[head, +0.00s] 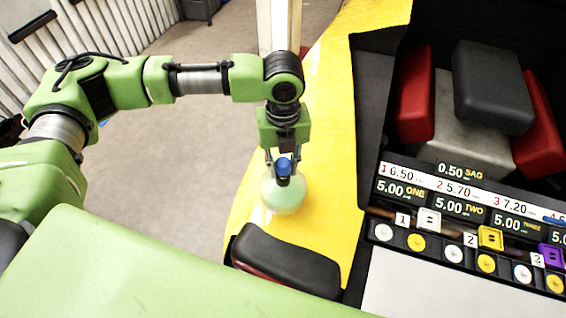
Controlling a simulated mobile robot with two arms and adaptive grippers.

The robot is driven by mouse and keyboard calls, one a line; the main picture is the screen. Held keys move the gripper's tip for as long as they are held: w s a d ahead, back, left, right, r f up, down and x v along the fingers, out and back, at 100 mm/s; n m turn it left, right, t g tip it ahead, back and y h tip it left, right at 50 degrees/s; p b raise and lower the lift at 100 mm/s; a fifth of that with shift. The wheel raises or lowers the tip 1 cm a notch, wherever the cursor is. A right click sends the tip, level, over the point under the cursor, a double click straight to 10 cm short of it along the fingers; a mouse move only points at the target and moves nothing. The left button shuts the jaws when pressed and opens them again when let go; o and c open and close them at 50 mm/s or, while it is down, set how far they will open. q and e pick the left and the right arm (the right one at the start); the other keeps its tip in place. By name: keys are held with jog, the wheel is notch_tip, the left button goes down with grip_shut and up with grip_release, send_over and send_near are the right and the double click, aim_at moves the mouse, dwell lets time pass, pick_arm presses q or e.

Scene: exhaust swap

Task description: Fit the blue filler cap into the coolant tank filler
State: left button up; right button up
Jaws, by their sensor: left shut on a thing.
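The coolant tank (283,198) is a pale green, rounded translucent vessel on the yellow body panel, in the middle of the head view. The blue filler cap (284,167) shows directly over the tank's dark neck. My left gripper (284,165) points down over the tank and is shut on the cap, with one finger on each side. From this angle I cannot tell whether the cap touches the filler or is seated in it. My right gripper is not in view.
The yellow panel (335,110) surrounds the tank. A black pad (287,262) lies just in front of it. To the right is a console (455,225) with price labels and coloured buttons, below red and dark grey blocks. Grey floor (165,170) is open at left.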

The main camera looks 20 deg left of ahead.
pick_arm(q)
jog(key=shift+f, duration=1.1)
jog(key=o, duration=1.1)
notch_tip(320, 180, up, 12)
dwell(0.4)
